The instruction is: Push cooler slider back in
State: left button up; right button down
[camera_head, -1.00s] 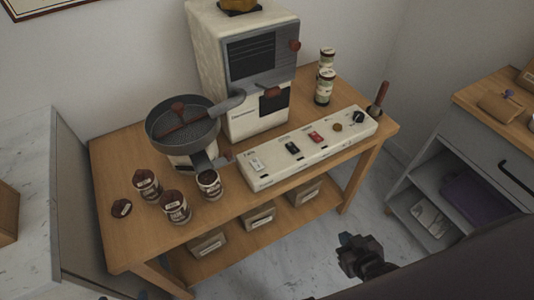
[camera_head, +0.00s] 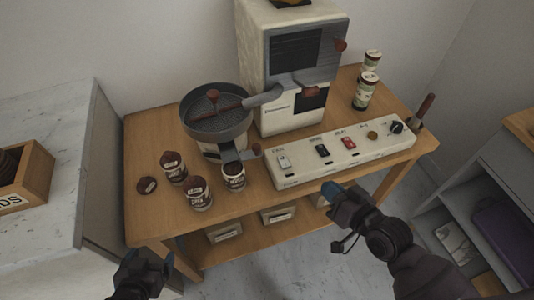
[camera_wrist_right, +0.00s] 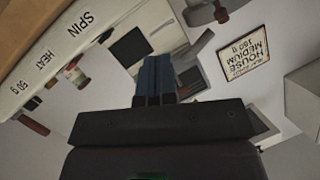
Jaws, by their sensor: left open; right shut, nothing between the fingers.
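The cooler (camera_head: 217,121) is a round dark pan on a pale base on the wooden table. A chute (camera_head: 230,153) comes off its front, with a small red-brown knob (camera_head: 256,149) beside it that may belong to the slider. A labelled can (camera_head: 233,178) stands below the chute. My left gripper (camera_head: 149,262) is open and empty at the bottom left, in front of the table and well away from the cooler. My right gripper (camera_head: 333,189) is shut and empty in front of the control panel, right of the cooler. Its blue fingers show together in the right wrist view (camera_wrist_right: 156,76).
The control panel (camera_head: 330,160) lies along the table's front right, close to my right gripper. The roaster (camera_head: 290,80) stands behind it. Several cans (camera_head: 200,196) stand at the front left of the table. A marble-topped counter (camera_head: 50,110) borders the left.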

aim_at(260, 150)
jog(key=s+a+r+m+y, duration=0.1)
jog(key=a+r+m+y, duration=0.2)
jog(key=m, duration=0.7)
jog(key=shift+s+a+r+m+g+y, duration=0.15)
jog(key=shift+a+r+m+g+y, duration=0.2)
jog(key=shift+a+y, duration=0.45)
jog(key=shift+a, duration=0.15)
jog(key=p+x, duration=0.1)
jog(key=x, duration=1.3)
jog(key=shift+f+p, duration=0.2)
jog(key=shift+p, duration=0.2)
jog(key=w, duration=0.2)
jog(key=w+a+b, duration=0.1)
jog(key=w, duration=0.2)
jog(key=shift+a+r, duration=0.1)
